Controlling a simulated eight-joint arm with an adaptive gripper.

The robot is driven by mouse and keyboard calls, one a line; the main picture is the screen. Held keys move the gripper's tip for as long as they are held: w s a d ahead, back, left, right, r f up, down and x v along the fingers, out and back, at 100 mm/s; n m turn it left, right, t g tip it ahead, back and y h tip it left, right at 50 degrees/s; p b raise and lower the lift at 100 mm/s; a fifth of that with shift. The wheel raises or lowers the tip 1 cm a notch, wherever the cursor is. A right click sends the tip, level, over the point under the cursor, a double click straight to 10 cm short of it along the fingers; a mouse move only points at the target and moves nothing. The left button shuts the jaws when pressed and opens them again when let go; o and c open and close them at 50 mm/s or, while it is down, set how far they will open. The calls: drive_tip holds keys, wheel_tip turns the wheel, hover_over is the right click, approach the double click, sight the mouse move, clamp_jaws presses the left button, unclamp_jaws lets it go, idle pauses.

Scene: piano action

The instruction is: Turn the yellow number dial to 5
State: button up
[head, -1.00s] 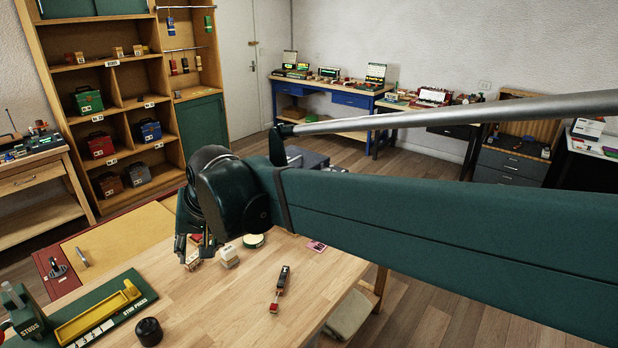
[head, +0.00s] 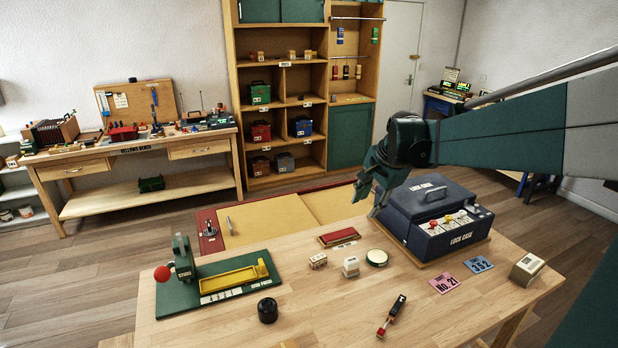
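The dark blue lock case (head: 428,241) stands on the right part of the wooden bench, its lid down. Its sloped front has a pale panel with several small coloured knobs. A yellowish one (head: 448,219) seems to sit near a red one, but it is too small to read any number. My gripper (head: 371,205) hangs at the left side of the lock case, pointing down above the bench's far edge. It is apart from the knobs. Its fingers are small and dark, and I cannot tell how far apart they are.
A pink card (head: 443,283) and a blue card (head: 478,264) lie before the case. A small box (head: 526,269) stands to the right. A red flat block (head: 338,236), a round green tin (head: 376,257) and a green stud press (head: 212,281) are to the left.

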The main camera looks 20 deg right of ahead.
drive_tip(key=w+d+m+p, duration=0.2)
drive_tip(key=w+d+m, duration=0.2)
drive_tip(key=d, duration=0.7)
drive_tip(key=m+y+p, duration=0.2)
drive_tip(key=m+p, duration=0.5)
drive_tip(key=m, duration=0.4)
approach(449, 216)
drive_tip(key=shift+w+a+f+m, duration=0.15)
drive_tip(key=shift+a+f+m, duration=0.1)
drive_tip(key=shift+m, duration=0.05)
drive_tip(key=shift+f+g, duration=0.1)
drive_tip(key=shift+g, duration=0.2)
drive_tip(key=shift+x, duration=3.8)
drive_tip(key=shift+w+d, duration=0.1)
drive_tip(key=shift+c, duration=0.2)
drive_tip(key=c, duration=0.8)
